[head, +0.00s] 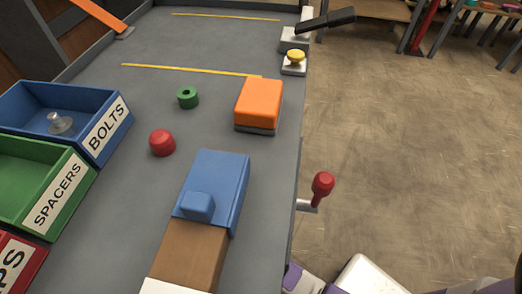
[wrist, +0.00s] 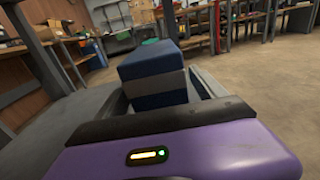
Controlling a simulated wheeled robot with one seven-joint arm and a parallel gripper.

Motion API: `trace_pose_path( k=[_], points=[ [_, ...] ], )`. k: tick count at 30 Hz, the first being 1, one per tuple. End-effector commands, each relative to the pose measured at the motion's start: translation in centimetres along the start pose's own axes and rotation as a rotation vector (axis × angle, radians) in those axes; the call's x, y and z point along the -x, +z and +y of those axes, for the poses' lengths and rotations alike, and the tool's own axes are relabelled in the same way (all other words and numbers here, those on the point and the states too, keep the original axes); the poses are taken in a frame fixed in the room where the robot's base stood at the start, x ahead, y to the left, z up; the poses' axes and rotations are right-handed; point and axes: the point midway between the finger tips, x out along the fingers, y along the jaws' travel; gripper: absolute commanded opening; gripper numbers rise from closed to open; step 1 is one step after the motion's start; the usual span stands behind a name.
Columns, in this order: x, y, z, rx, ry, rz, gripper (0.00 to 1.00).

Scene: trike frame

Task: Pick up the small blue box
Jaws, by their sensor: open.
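A small blue box (head: 197,206) sits on the near end of a larger blue block (head: 220,178) in the head view. A brown block (head: 190,252) adjoins the near side. Purple and white parts of my arm show at the bottom edge of the head view, right of these blocks and apart from them. In the wrist view my purple gripper (wrist: 160,118) fills the bottom, with a dark upper edge. It is open. A blue block with a grey band (wrist: 155,75) stands just beyond it; I cannot tell whether it is part of the gripper. The small blue box is not identifiable there.
A blue BOLTS bin (head: 105,128), a green SPACERS bin (head: 55,185) and a red bin (head: 20,262) line the left. A red cap (head: 162,142), green ring (head: 187,97) and orange block (head: 259,100) stand on the bench. A red-knobbed lever (head: 322,185) projects from its right edge.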

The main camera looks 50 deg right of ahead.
Motion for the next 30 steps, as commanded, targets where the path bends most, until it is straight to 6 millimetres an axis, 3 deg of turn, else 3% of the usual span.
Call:
trace_pose_path(
  k=[4,11,22,30],
  points=[
    [-1.7,0.0,-0.1,0.001,-0.001,0.000,0.80],
    [-1.8,0.0,0.0,0.001,0.001,0.000,0.78],
    [-1.8,0.1,0.0,0.000,0.001,-0.001,0.07],
    [-1.8,0.2,0.0,0.000,0.001,-0.001,0.07]
  ],
)
